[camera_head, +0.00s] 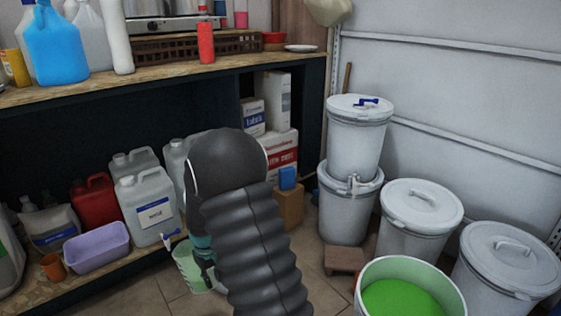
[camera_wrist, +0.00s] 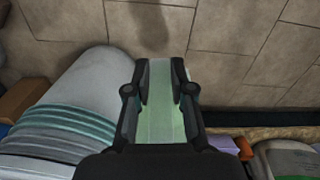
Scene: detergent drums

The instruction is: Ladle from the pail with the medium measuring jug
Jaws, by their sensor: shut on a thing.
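My gripper (camera_head: 207,268) is low in front of the shelf, partly hidden behind my dark ribbed arm. It is shut on a pale green, translucent measuring jug (camera_head: 186,262), seen above the tiled floor. In the wrist view the jug (camera_wrist: 151,30) shows between and beyond the fingers of my gripper (camera_wrist: 160,75). Its lower part and exact tilt are hard to tell. The open pail (camera_head: 362,294) stands at the lower right of the head view, with bright green liquid (camera_head: 408,298) inside. The jug is apart from the pail, well to its left.
Lidded grey drums (camera_head: 420,210) stand behind and right of the pail, two stacked. A small brown block (camera_head: 345,260) lies near it. The lower shelf holds a purple tub (camera_head: 97,250), an orange cup (camera_head: 53,267) and canisters (camera_head: 150,205). Bare floor shows between shelf and pail.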

